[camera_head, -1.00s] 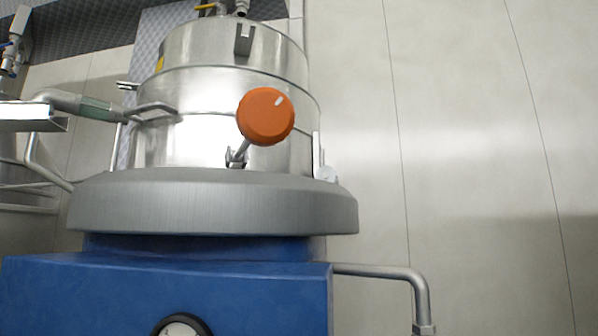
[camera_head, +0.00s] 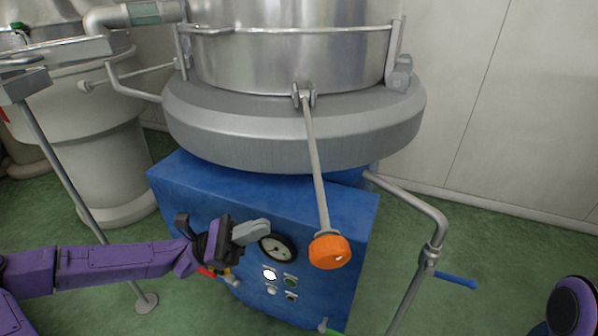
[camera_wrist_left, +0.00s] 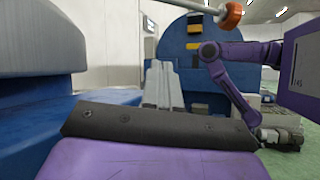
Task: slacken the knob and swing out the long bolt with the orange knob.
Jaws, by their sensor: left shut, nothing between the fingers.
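The long bolt (camera_head: 315,165) hangs swung out and down from its hinge below the vessel, sloping over the front of the blue housing. Its orange knob (camera_head: 330,252) is at the lower free end, in front of the housing. My left gripper (camera_head: 265,228) is shut and empty, left of the knob and apart from it, in front of the round gauge. In the left wrist view the shut fingers (camera_wrist_left: 162,85) point forward with nothing between them; the knob (camera_wrist_left: 232,14) and part of the shaft show at the top, apart from the fingers.
The steel vessel (camera_head: 290,45) sits on a wide grey rim (camera_head: 290,130) above the blue housing (camera_head: 200,190). A gauge (camera_head: 279,248) and buttons are on its front. A pipe with a blue lever (camera_head: 455,280) stands to the right. Green floor is open beyond it.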

